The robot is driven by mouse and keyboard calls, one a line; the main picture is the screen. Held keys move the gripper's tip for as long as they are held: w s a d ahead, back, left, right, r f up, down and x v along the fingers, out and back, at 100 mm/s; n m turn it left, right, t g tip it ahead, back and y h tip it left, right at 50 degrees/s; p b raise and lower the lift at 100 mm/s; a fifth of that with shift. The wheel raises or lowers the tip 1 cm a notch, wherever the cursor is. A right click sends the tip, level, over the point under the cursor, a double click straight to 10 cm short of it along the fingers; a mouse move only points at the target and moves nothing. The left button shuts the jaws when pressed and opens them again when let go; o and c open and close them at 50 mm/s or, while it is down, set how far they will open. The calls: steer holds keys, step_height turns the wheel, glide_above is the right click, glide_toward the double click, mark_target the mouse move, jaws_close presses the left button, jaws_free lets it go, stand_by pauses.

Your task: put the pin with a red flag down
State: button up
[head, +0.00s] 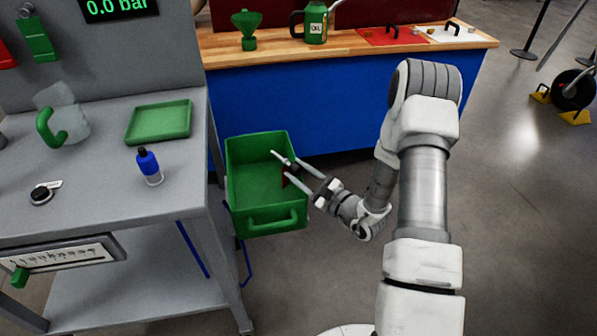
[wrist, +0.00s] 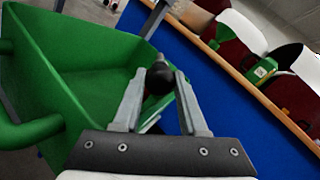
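The pin (head: 281,157) shows in the head view as a short light rod with a dark part. A small dark red patch, seemingly its flag (head: 286,179), hangs beside it. My gripper (head: 289,168) is at the right wall of a green bin, with its fingertips around the pin. In the wrist view the pin's black round knob (wrist: 160,78) sits between the fingers of my gripper (wrist: 160,82), and a grey shaft runs away beyond it. The fingers appear shut on the pin. The flag is not clear in the wrist view.
The green bin (head: 262,220) looks empty and hangs beside the grey stand (head: 105,205). A blue workbench (head: 300,100) stands behind.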

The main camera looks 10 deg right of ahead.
steer(key=shift+s+f+p, duration=0.15)
steer(key=shift+f+p, duration=0.05)
steer(key=shift+p, duration=0.25)
steer(key=shift+s+d+r+p, duration=0.15)
steer(key=shift+r+p, duration=0.05)
steer(key=shift+p, duration=0.1)
steer(key=p+v, duration=0.1)
steer(key=v, duration=1)
steer(key=s+a+r+n+g+y, duration=0.2)
steer(key=a+r+n+g+y, duration=0.1)
steer(key=a+r+n+g, duration=0.25)
steer(key=s+a+r+n+g+y, duration=0.3)
steer(key=a+r+n+g, duration=0.1)
steer(key=a+r, duration=0.25)
steer(key=s+a+r+n+g+h, duration=0.1)
steer(key=s+r+n+g+h, duration=0.25)
steer(key=s+n, duration=0.2)
steer(key=s+a+r+n+g+h, duration=0.2)
steer(key=s+n+g+h, duration=0.15)
steer(key=s, duration=0.25)
steer(key=s+d+r+n+t+h, duration=0.2)
steer(key=d+r+n+t+h, duration=0.3)
steer(key=d+r+t+h, duration=0.3)
step_height(320, 180, up, 20)
steer(key=d+g+p, duration=0.1)
steer(key=p, duration=1.8)
steer(key=shift+p, duration=0.35)
steer(key=shift+s+d+f+g, duration=0.1)
steer(key=shift+s+d+g, duration=0.05)
steer(key=shift+g, duration=0.1)
